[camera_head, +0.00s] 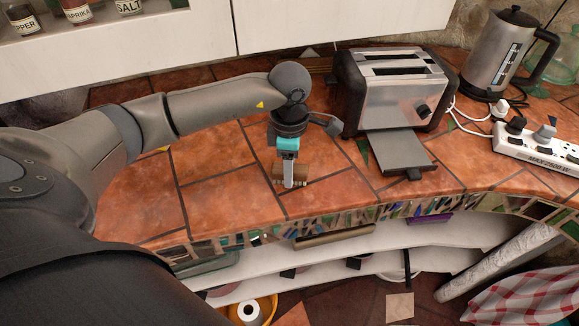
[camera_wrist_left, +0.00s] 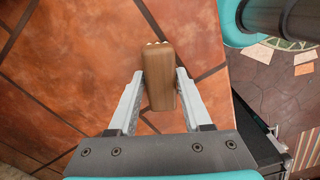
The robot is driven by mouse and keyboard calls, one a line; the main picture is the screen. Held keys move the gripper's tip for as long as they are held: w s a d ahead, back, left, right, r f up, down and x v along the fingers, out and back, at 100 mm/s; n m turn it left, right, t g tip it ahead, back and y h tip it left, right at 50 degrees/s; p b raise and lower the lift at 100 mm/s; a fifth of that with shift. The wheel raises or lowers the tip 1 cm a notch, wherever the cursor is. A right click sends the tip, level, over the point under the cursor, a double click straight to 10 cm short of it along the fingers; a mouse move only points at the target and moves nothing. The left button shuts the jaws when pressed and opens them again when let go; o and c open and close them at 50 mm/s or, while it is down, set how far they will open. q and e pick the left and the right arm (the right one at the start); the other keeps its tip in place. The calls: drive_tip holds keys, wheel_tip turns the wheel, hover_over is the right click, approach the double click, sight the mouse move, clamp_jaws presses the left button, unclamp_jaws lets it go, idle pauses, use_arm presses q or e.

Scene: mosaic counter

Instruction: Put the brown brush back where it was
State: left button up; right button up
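The brown brush (camera_head: 278,171) is low over the front part of the tiled counter, near its mosaic edge. In the left wrist view the brush (camera_wrist_left: 159,75) is a rounded brown block with pale bristle tufts at its far end. My left gripper (camera_head: 289,183) points down, with one finger in front of the brush. In the wrist view the fingertips of this gripper (camera_wrist_left: 160,73) lie close against both long sides of the brush, shut on it. Whether the brush touches the counter is hard to tell. My right gripper is not in view.
A toaster (camera_head: 396,92) with a grey tray (camera_head: 395,152) stands right of the gripper. A white power strip (camera_head: 537,150) and a kettle (camera_head: 497,57) are farther right. Counter tiles (camera_head: 215,160) left of the brush are clear. White shelves (camera_head: 440,235) lie below the edge.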

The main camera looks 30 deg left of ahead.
use_arm(q)
drive_tip(key=o, duration=0.3)
wheel_tip(320, 180, up, 12)
drive_tip(key=p, duration=0.1)
drive_tip(key=shift+r, duration=0.2)
idle(0.5)
